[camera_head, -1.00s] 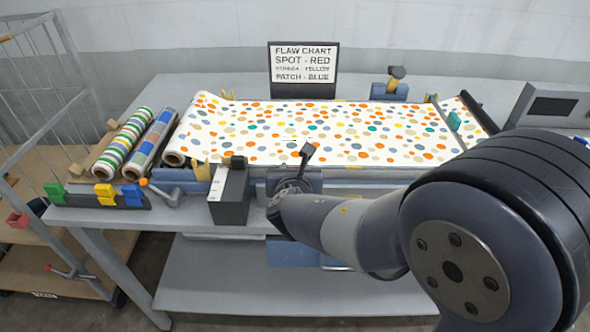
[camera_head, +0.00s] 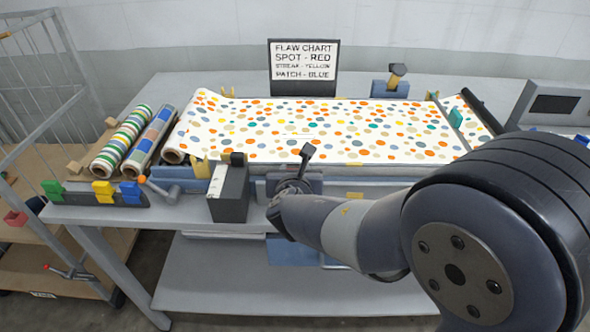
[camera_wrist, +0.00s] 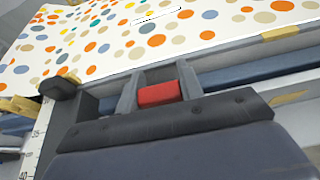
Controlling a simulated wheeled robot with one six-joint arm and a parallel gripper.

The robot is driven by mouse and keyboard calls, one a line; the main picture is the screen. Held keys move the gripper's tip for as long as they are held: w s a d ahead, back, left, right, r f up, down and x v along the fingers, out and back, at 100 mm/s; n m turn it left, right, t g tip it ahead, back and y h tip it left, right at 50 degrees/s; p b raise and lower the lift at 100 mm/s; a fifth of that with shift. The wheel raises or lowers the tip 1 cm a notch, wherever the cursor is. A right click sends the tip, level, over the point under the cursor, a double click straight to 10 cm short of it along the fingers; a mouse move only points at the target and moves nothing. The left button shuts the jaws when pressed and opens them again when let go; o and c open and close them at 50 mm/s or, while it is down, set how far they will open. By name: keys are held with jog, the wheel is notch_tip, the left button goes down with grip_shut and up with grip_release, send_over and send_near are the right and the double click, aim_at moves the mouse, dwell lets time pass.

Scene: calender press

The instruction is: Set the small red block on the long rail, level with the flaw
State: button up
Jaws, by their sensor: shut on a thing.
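The small red block (camera_wrist: 158,94) is between the two grey fingers of my gripper (camera_wrist: 158,90), which is shut on it. In the wrist view the block is close to the grey long rail (camera_wrist: 235,62) along the front of the spotted cloth (camera_wrist: 90,40); I cannot tell whether they touch. A thin, long outlined mark (camera_wrist: 157,15) shows on the cloth beyond the block, almost straight ahead. In the head view the fingers and block are hidden behind my arm, whose end is at the front edge of the cloth (camera_head: 240,125).
A rack (camera_head: 75,198) with green, yellow and blue blocks stands left. Patterned rolls (camera_head: 125,140) lie left of the cloth.

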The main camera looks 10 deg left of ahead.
jog(key=o, duration=1)
jog(key=shift+o, duration=0.2)
jog(key=shift+s, duration=0.1)
jog(key=p+v, duration=0.1)
jog(key=v, duration=0.9)
jog(key=shift+s+d, duration=0.15)
jog(key=shift+s, duration=0.15)
jog(key=shift+w, duration=0.1)
jog(key=b+x, duration=0.1)
jog(key=x, duration=0.9)
jog(key=shift+w+f, duration=0.1)
jog(key=shift+w, duration=0.2)
jog(key=shift+r+p, duration=0.4)
jog(key=shift+f, duration=0.1)
